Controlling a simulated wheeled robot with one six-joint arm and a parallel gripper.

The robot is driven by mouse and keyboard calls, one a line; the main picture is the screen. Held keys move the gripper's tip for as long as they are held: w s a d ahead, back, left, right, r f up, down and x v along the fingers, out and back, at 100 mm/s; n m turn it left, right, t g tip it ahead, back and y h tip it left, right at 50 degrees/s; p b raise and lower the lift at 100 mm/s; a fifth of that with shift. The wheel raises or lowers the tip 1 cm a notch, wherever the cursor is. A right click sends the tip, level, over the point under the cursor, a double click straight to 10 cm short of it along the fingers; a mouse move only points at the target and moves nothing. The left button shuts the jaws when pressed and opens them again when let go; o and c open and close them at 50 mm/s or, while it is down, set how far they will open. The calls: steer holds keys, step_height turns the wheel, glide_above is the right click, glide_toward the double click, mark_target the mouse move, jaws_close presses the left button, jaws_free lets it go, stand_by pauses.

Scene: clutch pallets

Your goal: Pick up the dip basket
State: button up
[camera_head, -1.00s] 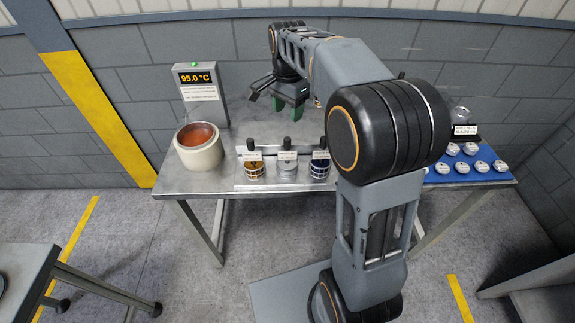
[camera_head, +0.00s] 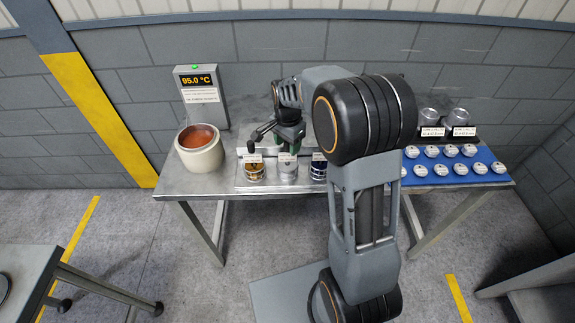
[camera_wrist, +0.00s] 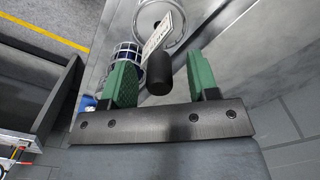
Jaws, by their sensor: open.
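Three small label-bearing containers with black knob handles stand in a row at the table's front: a gold mesh basket (camera_head: 254,172), a silver one (camera_head: 287,174) and a blue-banded one (camera_head: 319,172). I cannot tell which is meant by the dip basket. My gripper (camera_head: 291,134), with green fingers, is just above and behind the silver one. In the wrist view, my open gripper (camera_wrist: 160,66) has a black knob (camera_wrist: 158,76) between its fingers, with space on both sides. The blue-banded basket (camera_wrist: 127,52) shows beside the left finger. My arm partly hides the row's right end.
A cream pot (camera_head: 199,153) with reddish-brown contents stands at the table's left, before a 95.0 °C display box (camera_head: 201,93). A blue mat (camera_head: 449,181) with several white round pieces lies at right, with two domed metallic parts (camera_head: 428,117) behind it.

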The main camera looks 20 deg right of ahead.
steer(key=shift+f, duration=0.6)
jaws_close()
stand_by(1.0)
steer(key=shift+w+r, duration=0.1)
steer(key=shift+r, duration=0.1)
